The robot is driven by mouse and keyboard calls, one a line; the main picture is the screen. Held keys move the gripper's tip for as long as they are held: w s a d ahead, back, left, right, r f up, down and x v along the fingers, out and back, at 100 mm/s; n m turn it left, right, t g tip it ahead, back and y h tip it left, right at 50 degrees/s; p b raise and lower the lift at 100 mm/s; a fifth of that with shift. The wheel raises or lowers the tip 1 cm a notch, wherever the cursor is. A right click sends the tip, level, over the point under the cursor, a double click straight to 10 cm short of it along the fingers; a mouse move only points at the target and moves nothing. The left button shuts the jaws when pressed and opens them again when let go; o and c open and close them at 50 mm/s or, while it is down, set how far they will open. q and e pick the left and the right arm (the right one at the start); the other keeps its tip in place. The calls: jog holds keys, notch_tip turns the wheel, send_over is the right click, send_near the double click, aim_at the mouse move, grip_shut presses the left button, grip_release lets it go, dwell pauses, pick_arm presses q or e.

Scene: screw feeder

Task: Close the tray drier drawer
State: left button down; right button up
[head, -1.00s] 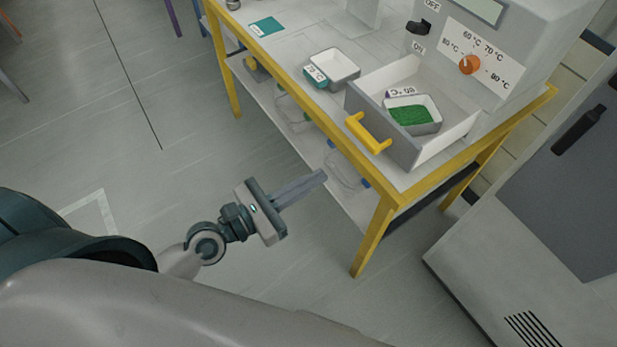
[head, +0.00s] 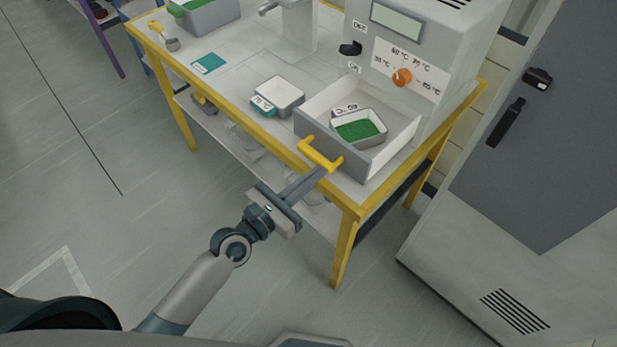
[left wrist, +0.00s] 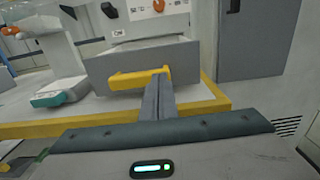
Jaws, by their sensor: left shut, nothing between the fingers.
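The tray drier (head: 425,60) is a grey box with an orange dial on the table. Its drawer (head: 372,160) is pulled out, with a grey front and a yellow handle (head: 320,155). A white tray of green material (head: 358,128) sits inside the drawer. My left gripper (head: 322,172) is shut and empty, its fingertips at the handle in the head view. In the left wrist view the shut fingers (left wrist: 158,82) overlap the right end of the yellow handle (left wrist: 135,79); I cannot tell whether they touch it. My right gripper is not in view.
A grey cabinet (head: 540,170) stands at the right. Floor at the left is free.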

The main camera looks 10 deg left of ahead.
aim_at(339, 154)
pick_arm(q)
jog(key=shift+w+d, duration=0.1)
jog(key=p+x, duration=0.1)
jog(key=x, duration=0.8)
jog(key=shift+w+d+r, duration=0.15)
jog(key=shift+w, duration=0.05)
jog(key=x, duration=1)
jog(key=shift+w, duration=0.1)
